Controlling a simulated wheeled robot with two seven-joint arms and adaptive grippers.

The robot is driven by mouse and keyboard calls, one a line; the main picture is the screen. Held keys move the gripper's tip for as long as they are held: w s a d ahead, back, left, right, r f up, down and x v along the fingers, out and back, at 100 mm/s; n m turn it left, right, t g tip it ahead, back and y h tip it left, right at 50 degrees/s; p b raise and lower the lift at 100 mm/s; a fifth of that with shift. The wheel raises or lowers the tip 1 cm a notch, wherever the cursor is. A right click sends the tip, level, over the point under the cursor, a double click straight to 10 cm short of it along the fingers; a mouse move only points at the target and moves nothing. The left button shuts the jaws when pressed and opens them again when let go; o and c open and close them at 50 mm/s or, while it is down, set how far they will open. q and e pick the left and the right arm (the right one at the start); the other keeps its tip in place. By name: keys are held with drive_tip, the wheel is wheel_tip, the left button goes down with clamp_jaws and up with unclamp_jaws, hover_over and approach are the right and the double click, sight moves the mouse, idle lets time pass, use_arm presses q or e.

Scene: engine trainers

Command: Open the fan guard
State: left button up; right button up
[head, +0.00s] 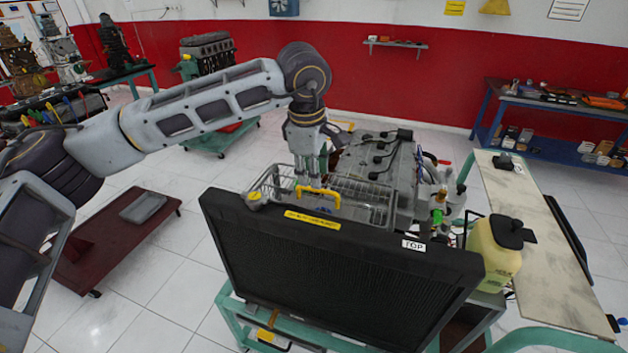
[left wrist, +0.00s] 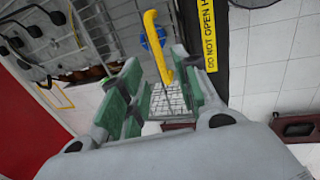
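The fan guard (head: 360,191) is a grey wire mesh between the black radiator (head: 330,275) and the engine (head: 375,160). Its yellow handle (head: 318,194) stands up near the radiator's top edge. My left gripper (head: 311,178) points down at the handle from above. In the left wrist view, the green-padded fingers of my left gripper (left wrist: 155,92) are apart, with the yellow handle (left wrist: 156,48) reaching into the gap, nearer the right-hand finger. Floor and mesh show through the gap. I cannot tell whether a finger touches the handle. My right gripper is out of view.
A yellow warning label (head: 312,219) lies along the radiator top. A pale yellow tank (head: 492,255) stands right of the radiator, beside a narrow bench (head: 520,220). A low dark red cart (head: 120,240) is at the left. White tiled floor is free between them.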

sight(314, 190)
use_arm(q)
drive_tip(key=shift+w+d+f+p, duration=0.1)
drive_tip(key=shift+w+f+p, duration=0.1)
drive_tip(key=shift+f, duration=0.85)
drive_tip(key=shift+w+f+p, duration=0.15)
drive_tip(key=shift+w+f, duration=0.05)
drive_tip(key=shift+f, duration=0.85)
clamp_jaws()
